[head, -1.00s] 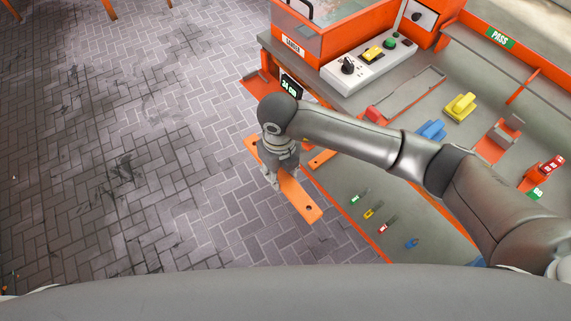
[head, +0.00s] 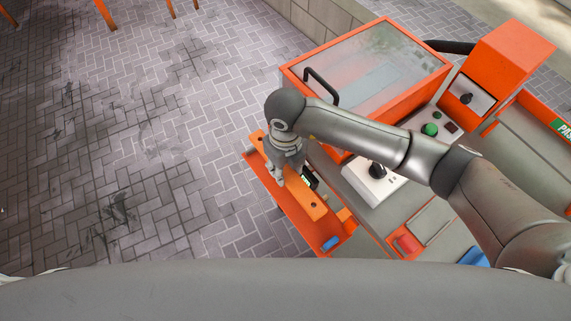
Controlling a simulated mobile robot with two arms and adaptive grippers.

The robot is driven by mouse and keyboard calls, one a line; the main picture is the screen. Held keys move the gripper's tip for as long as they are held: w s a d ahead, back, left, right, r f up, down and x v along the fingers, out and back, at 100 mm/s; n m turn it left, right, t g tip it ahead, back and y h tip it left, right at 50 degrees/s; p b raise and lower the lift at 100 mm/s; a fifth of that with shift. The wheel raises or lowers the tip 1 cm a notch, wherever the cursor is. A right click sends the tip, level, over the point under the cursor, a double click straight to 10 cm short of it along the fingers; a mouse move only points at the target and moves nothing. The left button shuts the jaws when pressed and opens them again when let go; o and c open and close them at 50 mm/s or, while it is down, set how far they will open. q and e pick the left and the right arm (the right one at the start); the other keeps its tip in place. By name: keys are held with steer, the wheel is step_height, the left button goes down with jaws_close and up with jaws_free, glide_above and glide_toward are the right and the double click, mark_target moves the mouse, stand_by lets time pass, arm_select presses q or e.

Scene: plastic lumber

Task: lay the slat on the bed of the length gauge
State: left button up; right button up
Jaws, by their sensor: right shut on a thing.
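The slat is a flat orange board (head: 306,202) with a dark hole near its near end. My right gripper (head: 281,182) is shut on it around its middle, fingers pointing down. The length gauge has a long red-orange bed (head: 285,209) along the bench's left edge, with a small dark display (head: 310,178) beside it. The slat is above the bed and roughly parallel to it. I cannot tell whether they touch. My wrist hides the slat's middle and part of the bed. My left gripper is not in view.
A sander-like machine with a clear lid (head: 370,75) and black handle stands behind my right arm. A white control box with a black knob (head: 376,171) is right of the gauge. A blue piece (head: 331,243) sits at the bed's near end. Paved floor on the left is clear.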

mark_target(286, 190)
steer(key=shift+s+r, duration=0.1)
steer(key=shift+s, duration=0.2)
steer(key=shift+w, duration=0.1)
step_height(286, 190, down, 9)
steer(key=b, duration=0.7)
steer(key=shift+r+b, duration=0.15)
steer(key=shift+b, duration=0.25)
steer(key=shift+f+b, duration=0.6)
steer(key=shift+f, duration=0.05)
steer(key=o, duration=1.2)
steer(key=shift+r, duration=0.1)
